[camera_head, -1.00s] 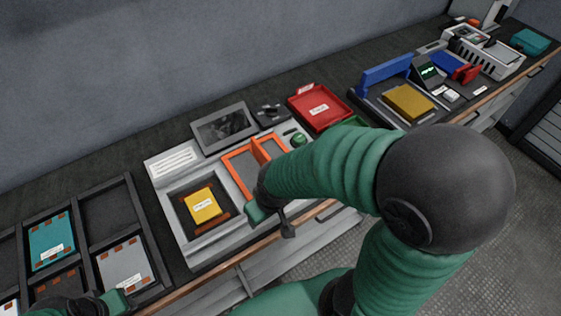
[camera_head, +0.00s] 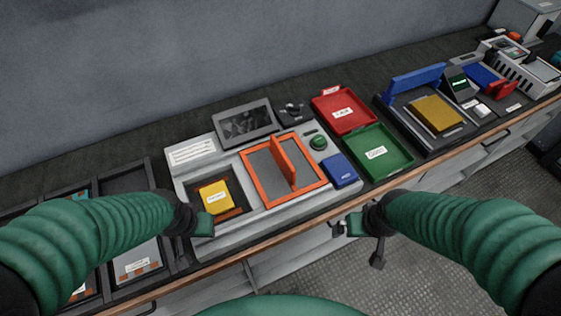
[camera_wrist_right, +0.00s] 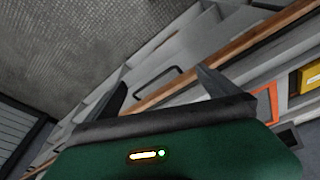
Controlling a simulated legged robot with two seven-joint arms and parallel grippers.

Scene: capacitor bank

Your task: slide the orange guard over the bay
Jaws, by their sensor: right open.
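The orange guard (camera_head: 285,162) is a flat frame with an upright orange fin, lying on the grey fixture to the right of the bay. The bay (camera_head: 233,213) is a dark recess holding a yellow labelled module (camera_head: 216,196); the guard is beside it, not over it. My left gripper (camera_head: 204,225) is at the bay's front left corner, and its fingers are too hidden to judge. My right gripper (camera_head: 344,229) is open and empty in front of the bench edge, apart from the guard. In the right wrist view the guard's orange edge (camera_wrist_right: 266,106) shows past the open fingers (camera_wrist_right: 163,92).
A blue block (camera_head: 340,170) and a green button (camera_head: 318,143) sit right of the guard. Red (camera_head: 352,122) and green (camera_head: 397,160) trays stand farther right. A small screen (camera_head: 245,125) is behind. A dark rack with modules (camera_head: 135,262) lies left.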

